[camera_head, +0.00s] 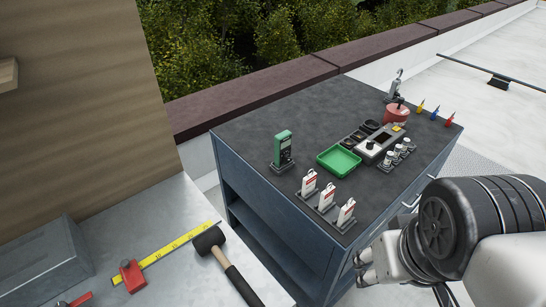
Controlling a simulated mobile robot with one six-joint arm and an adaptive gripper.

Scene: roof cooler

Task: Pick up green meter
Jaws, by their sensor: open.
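The green meter (283,147) stands upright in a small dark holder on the left part of the dark cabinet top (270,118). It has a green body with a dark face turned to the right. My gripper (363,270) is at the lower right, in front of the cabinet's near side and well apart from the meter. Its fingers are small and partly hidden by my arm. It is open and I see nothing in it.
A green tray (339,160), white tagged items (326,195) and a grey device (373,150) stand right of the meter. A red container (396,114) and colored cones (435,112) are farther back. A mallet (209,241) and yellow ruler (165,252) lie on the near-left bench.

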